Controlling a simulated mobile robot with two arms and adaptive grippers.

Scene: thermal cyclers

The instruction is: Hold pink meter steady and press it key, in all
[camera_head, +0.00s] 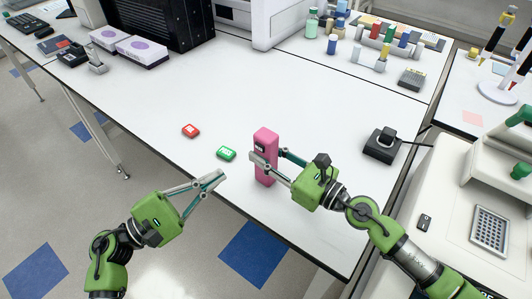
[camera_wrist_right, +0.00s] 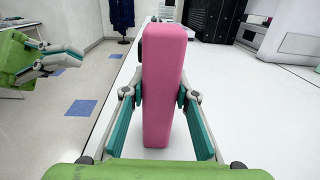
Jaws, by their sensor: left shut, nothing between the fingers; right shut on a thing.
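My right gripper (camera_head: 268,166) is shut on the meter from the right. In the right wrist view the pink meter (camera_wrist_right: 163,85) fills the middle, with a finger on each side; its key is not visible there. My left gripper (camera_head: 221,176) is shut and empty, to the left of the meter and apart from it, by the table's front edge. It also shows in the right wrist view (camera_wrist_right: 80,55) at the left.
A green button (camera_head: 226,153) and a red button (camera_head: 190,131) lie on the table left of the meter. A black device (camera_head: 382,146) stands to the right. Bottles and racks (camera_head: 370,52) are at the back. The table (camera_head: 200,90) is clear around its middle.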

